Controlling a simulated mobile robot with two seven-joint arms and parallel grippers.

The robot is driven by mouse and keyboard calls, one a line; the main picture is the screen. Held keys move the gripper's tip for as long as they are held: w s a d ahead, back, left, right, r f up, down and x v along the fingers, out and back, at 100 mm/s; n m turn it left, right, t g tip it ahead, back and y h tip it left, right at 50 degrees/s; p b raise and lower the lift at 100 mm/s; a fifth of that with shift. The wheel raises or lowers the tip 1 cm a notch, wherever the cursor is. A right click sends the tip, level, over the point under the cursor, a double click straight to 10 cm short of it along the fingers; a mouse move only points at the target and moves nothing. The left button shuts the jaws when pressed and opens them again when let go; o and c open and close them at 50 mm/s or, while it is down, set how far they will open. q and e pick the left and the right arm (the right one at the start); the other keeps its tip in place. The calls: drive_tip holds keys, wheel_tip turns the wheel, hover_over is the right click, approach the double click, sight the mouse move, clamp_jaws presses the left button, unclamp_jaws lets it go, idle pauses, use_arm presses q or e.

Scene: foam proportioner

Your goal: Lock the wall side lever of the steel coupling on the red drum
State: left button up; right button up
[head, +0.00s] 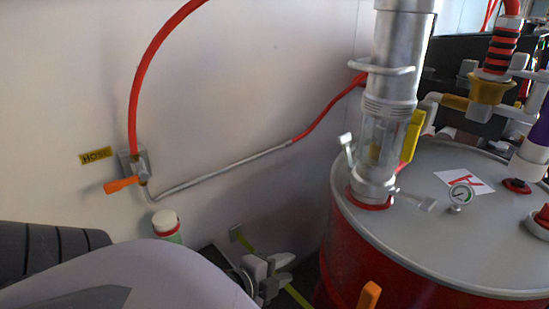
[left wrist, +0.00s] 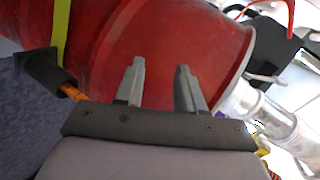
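The red drum (head: 350,245) stands at the right with a grey lid. The steel coupling (head: 375,188) sits on the lid under a clear, metal-topped pipe. Its wall side lever (head: 346,146) sticks up and outward at the left. The opposite lever (head: 413,201) extends low to the right. My left gripper (head: 270,276) is low beside the drum, left of and below the coupling. In the left wrist view its fingers (left wrist: 160,72) are apart and empty before the drum's side (left wrist: 185,40); the coupling (left wrist: 245,100) shows at the right.
A yellow handle (head: 412,135) stands close beside the coupling. A hose valve with an orange handle (head: 122,184) and a pipe are on the white wall. An orange part (head: 369,295) is at the drum's front.

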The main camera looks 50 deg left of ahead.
use_arm(q)
drive_tip(key=shift+s+d+f+n, duration=0.35)
drive_tip(key=shift+s+f+n, duration=0.05)
drive_tip(key=shift+s+f, duration=0.05)
drive_tip(key=n+t+b, duration=0.5)
drive_tip(key=n, duration=1.3)
approach(339, 142)
drive_tip(key=w+f, duration=0.1)
drive_tip(key=w, duration=0.4)
drive_tip(key=shift+w+a+r+n+h, duration=0.1)
drive_tip(key=shift+a+r+n+h, duration=0.2)
drive_tip(key=shift+r+h, duration=0.25)
drive_tip(key=w, duration=0.4)
drive_tip(key=shift+w+p, duration=0.4)
drive_tip(key=shift+w+y, duration=0.25)
drive_tip(key=shift+w, duration=0.75)
